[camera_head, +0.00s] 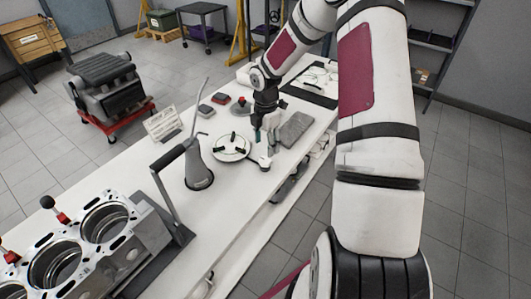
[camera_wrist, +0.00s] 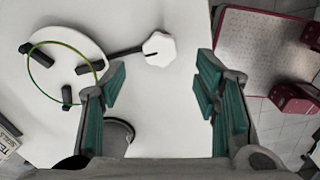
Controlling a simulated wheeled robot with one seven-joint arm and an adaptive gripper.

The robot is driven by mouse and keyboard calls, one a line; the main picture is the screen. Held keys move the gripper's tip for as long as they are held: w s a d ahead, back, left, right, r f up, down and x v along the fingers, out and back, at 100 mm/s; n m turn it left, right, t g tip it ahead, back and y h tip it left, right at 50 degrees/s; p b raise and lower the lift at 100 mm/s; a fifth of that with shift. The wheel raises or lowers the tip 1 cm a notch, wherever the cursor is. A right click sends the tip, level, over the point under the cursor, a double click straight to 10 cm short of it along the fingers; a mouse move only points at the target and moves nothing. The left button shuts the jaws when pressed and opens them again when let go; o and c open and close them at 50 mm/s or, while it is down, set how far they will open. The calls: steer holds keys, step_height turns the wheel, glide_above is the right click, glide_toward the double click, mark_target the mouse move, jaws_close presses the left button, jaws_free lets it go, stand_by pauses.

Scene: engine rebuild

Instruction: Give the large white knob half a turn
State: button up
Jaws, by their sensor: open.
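The white knob (camera_wrist: 160,48) is faceted and sits at the end of a dark rod. The rod runs to a white round disc (camera_wrist: 88,38) with several dark blocks on it and a thin green ring. In the head view the disc (camera_head: 230,155) lies on the bench, and the knob (camera_head: 265,163) appears small to its right. My gripper (camera_wrist: 162,88) is open and empty. In the wrist view the knob shows beyond the gap between its fingertips, apart from both. In the head view my gripper (camera_head: 264,133) is above the bench near the disc; its fingertips are small there.
The white bench (camera_head: 135,170) carries a grey oil can (camera_head: 198,172) left of the disc and an engine block (camera_head: 125,240) at the near left. A grey slab (camera_head: 295,129) lies right of my gripper. Small red and grey pieces (camera_head: 221,98) lie behind the disc.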

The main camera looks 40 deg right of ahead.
step_height(320, 180, up, 5)
steer(key=shift+r, duration=0.15)
stand_by(0.6)
steer(key=s+a+r+m+t+h, duration=0.1)
steer(key=s+a+r+m, duration=0.4)
steer(key=r, duration=0.5)
steer(key=s+a+r+m+t+h, duration=0.1)
steer(key=s+a+r+m, duration=0.4)
steer(key=r, duration=0.5)
steer(key=s+a+r+m+t+y, duration=0.1)
steer(key=s+a+r+m, duration=0.2)
steer(key=s, duration=0.5)
steer(key=s+a+r+m+t+y, duration=0.1)
steer(key=s+a+r+m+t, duration=0.1)
steer(key=s+a+m, duration=0.4)
steer(key=shift+s+a+r, duration=0.4)
steer(key=shift+s+r, duration=0.45)
steer(key=shift+s, duration=0.1)
